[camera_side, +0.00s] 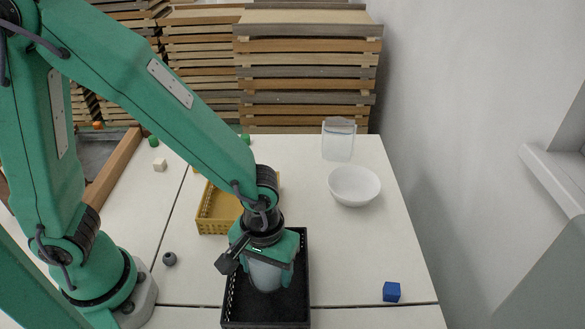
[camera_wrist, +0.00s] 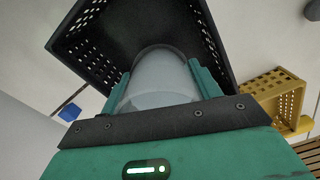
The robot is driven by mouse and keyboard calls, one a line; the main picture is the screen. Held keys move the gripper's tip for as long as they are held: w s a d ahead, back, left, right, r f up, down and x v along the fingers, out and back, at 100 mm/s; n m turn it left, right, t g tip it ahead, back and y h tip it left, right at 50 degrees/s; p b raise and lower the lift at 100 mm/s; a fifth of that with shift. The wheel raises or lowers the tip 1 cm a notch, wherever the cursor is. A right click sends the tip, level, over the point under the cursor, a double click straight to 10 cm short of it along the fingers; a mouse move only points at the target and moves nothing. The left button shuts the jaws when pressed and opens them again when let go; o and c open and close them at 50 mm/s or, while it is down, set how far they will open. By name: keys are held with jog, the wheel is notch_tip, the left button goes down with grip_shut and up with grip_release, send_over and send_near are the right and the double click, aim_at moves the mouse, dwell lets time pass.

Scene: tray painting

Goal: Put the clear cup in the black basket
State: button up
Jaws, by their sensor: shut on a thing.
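The clear cup (camera_side: 266,274) is between the fingers of my gripper (camera_side: 272,263), which is shut on it. In the wrist view the cup (camera_wrist: 158,75) shows pale and translucent between the two green fingers of my gripper (camera_wrist: 158,82). The black basket (camera_side: 304,290) is at the front middle of the table, below my gripper. In the wrist view the basket (camera_wrist: 105,40) lies around and beyond the cup. The cup appears within the basket's outline; whether it touches the floor of the basket I cannot tell.
A yellow basket (camera_side: 208,214) stands behind the black one, partly hidden by my arm. A white bowl (camera_side: 354,187) and a clear container (camera_side: 338,142) stand at the back right. A blue cube (camera_side: 391,292) lies at the front right. A dark grey ball (camera_side: 169,259) lies left of the basket.

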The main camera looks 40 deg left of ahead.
aim_at(268, 281)
jog(key=shift+f, duration=2)
jog(key=shift+f, duration=0.15)
jog(key=o, duration=1.1)
notch_tip(268, 281, up, 12)
jog(key=shift+r, duration=0.2)
